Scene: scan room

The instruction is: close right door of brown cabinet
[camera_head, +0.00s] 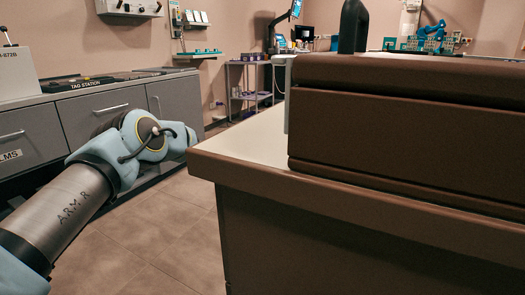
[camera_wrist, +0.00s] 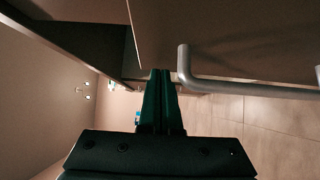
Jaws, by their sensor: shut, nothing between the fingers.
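In the head view the brown cabinet (camera_head: 380,230) fills the right side, with a pale worktop edged in brown. My arm reaches forward on the left, and its end is out of sight there. In the wrist view my gripper (camera_wrist: 158,73) is shut and empty. A brown door panel (camera_wrist: 225,35) with a grey bar handle (camera_wrist: 245,88) is at the upper right. The fingertips are just left of the handle's bent end, close to the panel's edge; I cannot tell if they touch. A dark gap shows left of the panel, so it looks ajar.
Grey drawers (camera_head: 95,112) under a counter stand on the left, close to my arm. Tiled floor (camera_head: 172,235) is clear between them and the brown cabinet. A wire shelf cart (camera_head: 250,88) stands farther back.

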